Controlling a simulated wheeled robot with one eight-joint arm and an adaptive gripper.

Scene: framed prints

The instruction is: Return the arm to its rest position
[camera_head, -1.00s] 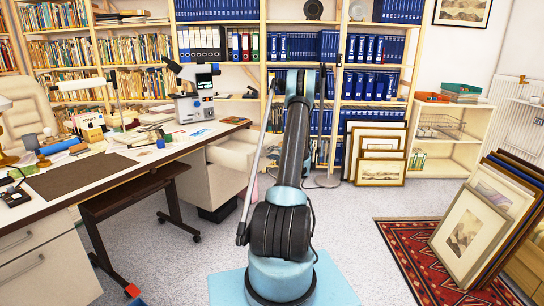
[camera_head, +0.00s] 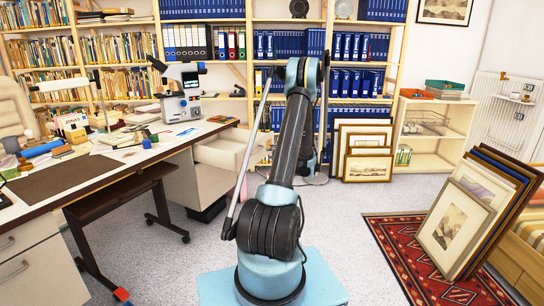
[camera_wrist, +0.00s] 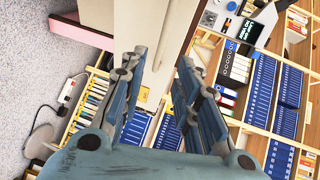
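My arm (camera_head: 292,140) rises from its light blue base in the middle of the head view, with its upper links folded over at the top. My gripper is hidden behind the arm in the head view. In the wrist view my gripper (camera_wrist: 160,95) shows two blue-grey fingers spread apart with a clear gap. Nothing is held between them. Beyond the fingers the wrist view shows a pale drawer or desk panel (camera_wrist: 148,30) and shelves of binders, all tilted.
A long desk (camera_head: 70,180) with a microscope (camera_head: 182,92) stands at the left, with an open drawer (camera_head: 225,153) near my arm. Bookshelves line the back. Framed prints lean by the back shelf (camera_head: 368,165) and on a red rug (camera_head: 405,240). Grey floor is free between.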

